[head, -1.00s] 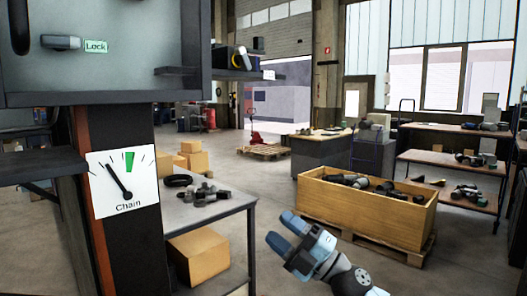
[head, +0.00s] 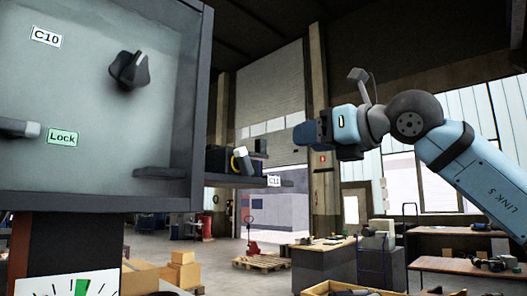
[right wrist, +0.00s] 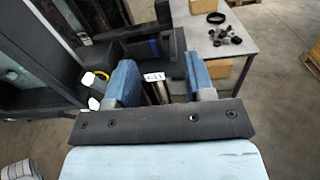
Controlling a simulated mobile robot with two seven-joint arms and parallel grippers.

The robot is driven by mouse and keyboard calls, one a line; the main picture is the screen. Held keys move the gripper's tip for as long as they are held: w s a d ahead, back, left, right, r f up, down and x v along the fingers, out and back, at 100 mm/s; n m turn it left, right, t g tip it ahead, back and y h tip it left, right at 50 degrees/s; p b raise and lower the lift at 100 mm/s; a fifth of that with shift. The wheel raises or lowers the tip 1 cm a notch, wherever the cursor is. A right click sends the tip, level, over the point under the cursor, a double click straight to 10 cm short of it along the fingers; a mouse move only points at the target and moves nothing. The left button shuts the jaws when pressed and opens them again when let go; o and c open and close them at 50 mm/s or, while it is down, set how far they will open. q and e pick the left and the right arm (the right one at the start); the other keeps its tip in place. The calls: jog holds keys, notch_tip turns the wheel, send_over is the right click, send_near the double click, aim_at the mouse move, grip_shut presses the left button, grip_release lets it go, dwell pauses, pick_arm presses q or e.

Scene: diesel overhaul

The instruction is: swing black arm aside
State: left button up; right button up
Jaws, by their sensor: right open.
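A flat black arm (head: 238,181) juts to the right from the grey cabinet's edge in the head view, with a C11 tag at its outer end. Dark items and a yellow ring sit on it. In the right wrist view the C11 tag (right wrist: 154,76) shows between the blue fingers. My right gripper (head: 308,133) is open and empty in the head view, raised above and to the right of the tag. It also shows in the right wrist view (right wrist: 160,78). I cannot tell its exact distance from the arm. My left gripper is out of view.
A workbench with parts (right wrist: 237,58) stands below. Cardboard boxes (head: 176,270) and a pallet (head: 262,262) are on the floor behind.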

aim_at(264, 143)
jog(key=shift+t, duration=0.3)
jog(key=p+x, duration=0.1)
jog(key=x, duration=0.3)
jog(key=p+x, duration=0.2)
jog(key=x, duration=0.2)
jog(key=r+p+x, duration=0.1)
jog(key=x, duration=0.2)
jog(key=shift+w+a+p, duration=0.25)
jog(key=shift+w+p, duration=0.1)
jog(key=shift+w+a+f, duration=0.1)
jog(key=shift+w+a, duration=0.4)
jog(key=shift+w, duration=0.05)
jog(key=shift+c, duration=0.5)
grip_shut()
